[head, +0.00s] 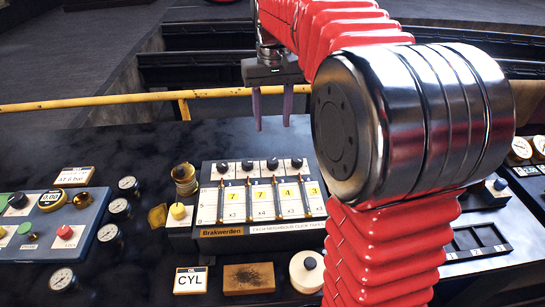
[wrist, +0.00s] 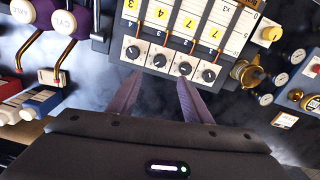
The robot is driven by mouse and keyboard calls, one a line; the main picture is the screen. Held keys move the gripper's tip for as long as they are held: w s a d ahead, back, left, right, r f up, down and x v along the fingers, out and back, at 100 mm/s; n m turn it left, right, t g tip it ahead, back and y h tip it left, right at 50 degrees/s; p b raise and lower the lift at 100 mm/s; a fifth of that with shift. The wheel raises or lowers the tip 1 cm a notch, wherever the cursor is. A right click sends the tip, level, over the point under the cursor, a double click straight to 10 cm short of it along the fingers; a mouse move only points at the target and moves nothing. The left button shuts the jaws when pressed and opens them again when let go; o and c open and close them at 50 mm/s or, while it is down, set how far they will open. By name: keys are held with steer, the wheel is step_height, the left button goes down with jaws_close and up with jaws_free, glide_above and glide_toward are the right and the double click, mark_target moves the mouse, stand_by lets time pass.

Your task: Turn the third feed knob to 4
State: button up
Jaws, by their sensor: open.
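The feed panel (head: 208,188) is a pale box with four columns, yellow number cards and a row of black knobs along its far edge. Counted from the left in the head view, the third feed knob (head: 272,163) sits above the column whose card reads 4. The wrist view is turned round, so there I take the third knob (wrist: 159,60) as second from left. Its pointer setting is too small to read. My gripper (head: 272,126) is open and empty, pointing down above the panel's far side. In the wrist view its fingertips (wrist: 161,78) lie either side of the third knob's line, apart from it.
A blue gauge panel (head: 35,225) stands at left, with several round dials (head: 109,233) beside it. A brass fitting (head: 184,178) and yellow button (head: 178,211) adjoin the feed panel.

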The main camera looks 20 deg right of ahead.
mark_target(272, 160)
step_height(272, 160, down, 13)
steer(key=shift+f, duration=0.15)
stand_by(0.4)
steer(key=shift+c, duration=0.2)
steer(key=c, duration=1)
steer(key=shift+m, duration=0.4)
steer(key=m, duration=0.4)
steer(key=shift+m, duration=2.3)
steer(key=shift+a, duration=0.1)
